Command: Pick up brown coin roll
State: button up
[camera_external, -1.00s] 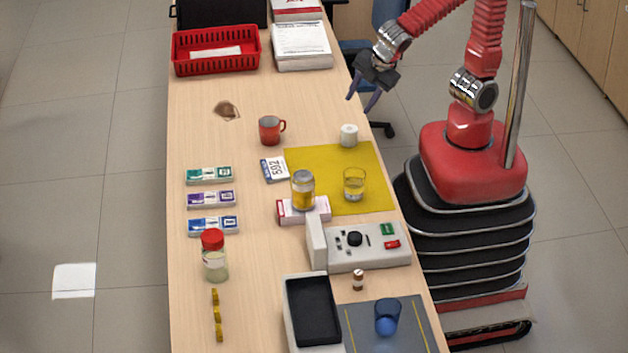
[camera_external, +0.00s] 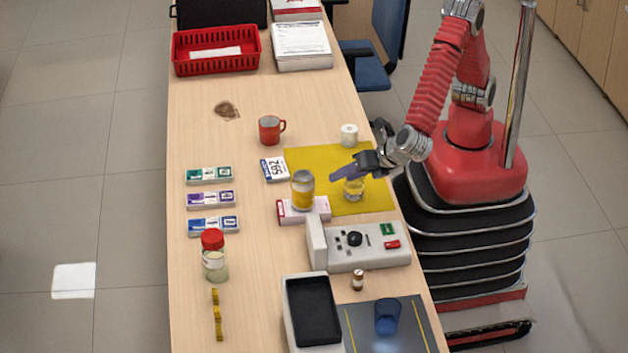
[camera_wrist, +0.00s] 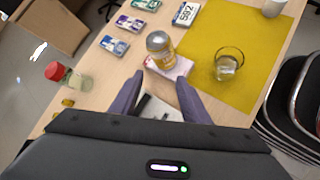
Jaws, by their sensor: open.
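A small upright roll with a brown band and white (camera_external: 358,281), which looks like the brown coin roll, stands on the counter in the external view. It is between the grey control box (camera_external: 368,250) and the dark grey mat (camera_external: 415,330). I cannot make it out in the wrist view, where my gripper body covers the near area. My gripper (camera_external: 335,175) is open and empty, above the yellow mat, beyond the control box from the roll. In the wrist view its two fingers (camera_wrist: 159,80) are spread apart, pointing towards the yellow-filled jar (camera_wrist: 159,46).
A drinking glass (camera_wrist: 228,64) stands on the yellow mat (camera_wrist: 258,35). The jar rests on a pink-white box (camera_external: 312,212). A black-lined tray (camera_external: 312,310) and blue glass (camera_external: 388,314) are near the roll. A red-lidded jar (camera_external: 213,257) stands at left.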

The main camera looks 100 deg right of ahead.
jog(key=s+a+f+n+t, duration=0.1)
jog(key=a+f+n+t, duration=0.15)
jog(key=a, duration=0.45)
jog(key=s+a+f+n+t, duration=0.1)
jog(key=s+a+f+n, duration=0.1)
jog(key=a+f+n, duration=0.3)
jog(key=n+t+y, duration=0.3)
jog(key=n, duration=0.1)
send_near(345, 288)
jog(key=shift+g, duration=0.25)
jog(key=s+r, duration=0.1)
jog(key=r, duration=0.1)
jog(key=s+a+r, duration=0.1)
jog(key=s+r, duration=0.1)
jog(key=shift+s+a+r, duration=0.1)
jog(key=shift+s+r, duration=0.05)
jog(key=shift+x, duration=4.3)
jog(key=shift+d+x, duration=0.1)
jog(key=shift+x, duration=1.2)
jog(key=shift+d+x, duration=0.15)
jog(key=shift+x, duration=1.15)
